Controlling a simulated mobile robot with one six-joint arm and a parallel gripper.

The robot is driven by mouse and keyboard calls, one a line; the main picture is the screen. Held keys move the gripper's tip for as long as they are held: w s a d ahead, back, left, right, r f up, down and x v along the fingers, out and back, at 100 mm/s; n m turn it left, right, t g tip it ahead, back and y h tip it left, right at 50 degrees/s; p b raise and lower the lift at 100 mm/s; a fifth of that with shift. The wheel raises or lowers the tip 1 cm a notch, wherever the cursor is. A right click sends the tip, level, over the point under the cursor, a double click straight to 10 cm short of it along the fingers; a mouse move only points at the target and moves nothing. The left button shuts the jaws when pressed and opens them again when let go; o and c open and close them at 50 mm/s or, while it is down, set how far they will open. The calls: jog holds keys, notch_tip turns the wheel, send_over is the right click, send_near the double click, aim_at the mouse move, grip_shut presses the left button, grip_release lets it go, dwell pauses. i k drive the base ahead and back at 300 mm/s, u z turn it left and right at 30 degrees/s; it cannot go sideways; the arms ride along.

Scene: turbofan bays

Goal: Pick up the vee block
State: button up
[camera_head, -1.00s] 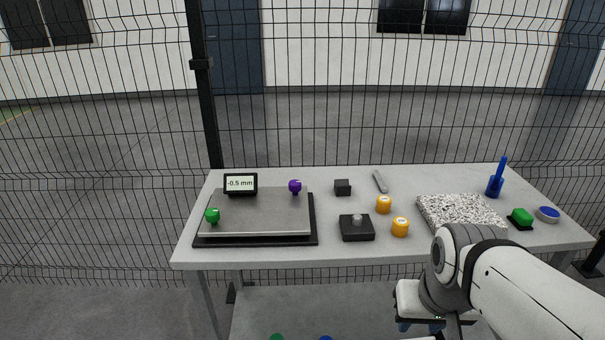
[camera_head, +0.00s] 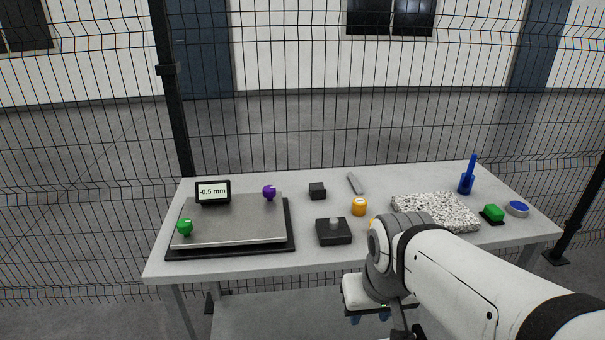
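A small dark block (camera_head: 317,191) stands on the table behind the black base with a grey knob; it looks most like the vee block, but its notch is too small to make out. My gripper (camera_head: 369,318) is low at the bottom of the view, in front of the table's near edge and well apart from the block. My arm's wrist hides most of it. Only bluish parts near its tips show, so its opening cannot be seen.
The grey table (camera_head: 340,260) holds a metal plate (camera_head: 230,222) with a display (camera_head: 213,192), a black knobbed base (camera_head: 333,232), a yellow cylinder (camera_head: 359,207), a grey tool (camera_head: 354,183), a speckled slab (camera_head: 435,212), a green block (camera_head: 494,212) and a blue-handled item (camera_head: 466,182). Mesh fence stands behind.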

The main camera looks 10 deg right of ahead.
aim_at(316, 192)
jog(key=i, duration=0.9)
jog(key=u, duration=0.05)
